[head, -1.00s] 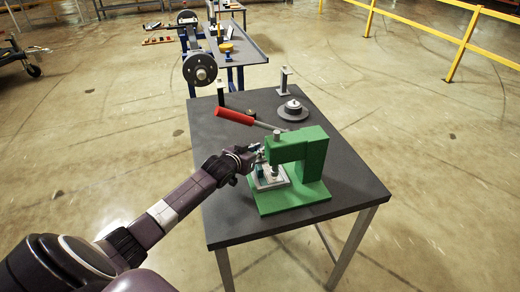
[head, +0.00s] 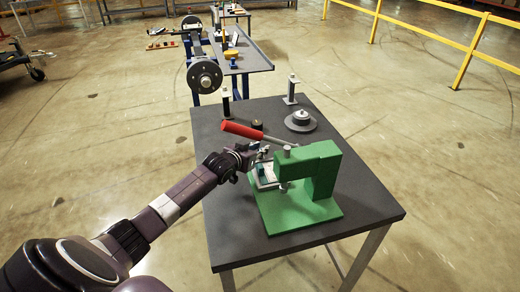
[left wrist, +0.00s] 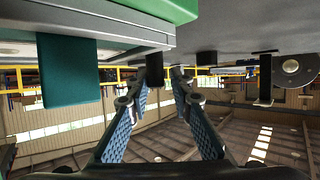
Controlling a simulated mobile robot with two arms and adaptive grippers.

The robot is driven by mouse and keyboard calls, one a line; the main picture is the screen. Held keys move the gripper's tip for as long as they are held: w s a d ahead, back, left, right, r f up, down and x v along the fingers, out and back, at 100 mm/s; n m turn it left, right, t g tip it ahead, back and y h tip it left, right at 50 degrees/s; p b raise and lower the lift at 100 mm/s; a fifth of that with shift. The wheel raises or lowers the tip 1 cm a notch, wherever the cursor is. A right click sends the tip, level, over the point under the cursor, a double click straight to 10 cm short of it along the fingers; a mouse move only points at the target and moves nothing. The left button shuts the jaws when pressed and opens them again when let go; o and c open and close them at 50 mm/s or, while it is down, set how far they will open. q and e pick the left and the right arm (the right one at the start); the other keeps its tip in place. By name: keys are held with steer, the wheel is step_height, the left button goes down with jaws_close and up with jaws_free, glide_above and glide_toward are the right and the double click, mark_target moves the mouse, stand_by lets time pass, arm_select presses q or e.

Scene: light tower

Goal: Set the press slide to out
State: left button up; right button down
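The green press (head: 312,172) stands on the dark table, its red-handled lever (head: 242,130) angled up to the left. The press slide (head: 266,184), a pale plate carrying a teal block (head: 262,172), sticks out from under the press head on the left side. In the left wrist view the teal block (left wrist: 68,72) hangs at the left and a dark tab (left wrist: 155,68) lies at the fingertips. My left gripper (head: 262,152) is at the slide's outer end, its fingers (left wrist: 164,80) closed in around the dark tab. My right gripper is not in view.
The table (head: 225,215) also carries a round grey weight (head: 300,121) and two small posts behind the press. A second bench (head: 248,58) stands farther back. Yellow railing (head: 440,35) runs at the upper right. The table's front left is clear.

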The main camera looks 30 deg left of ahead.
arm_select(q)
steer(key=shift+s, duration=0.2)
steer(key=a+v, duration=0.1)
steer(key=v, duration=1)
steer(key=shift+s+d+r, duration=0.25)
steer(key=shift+d, duration=0.25)
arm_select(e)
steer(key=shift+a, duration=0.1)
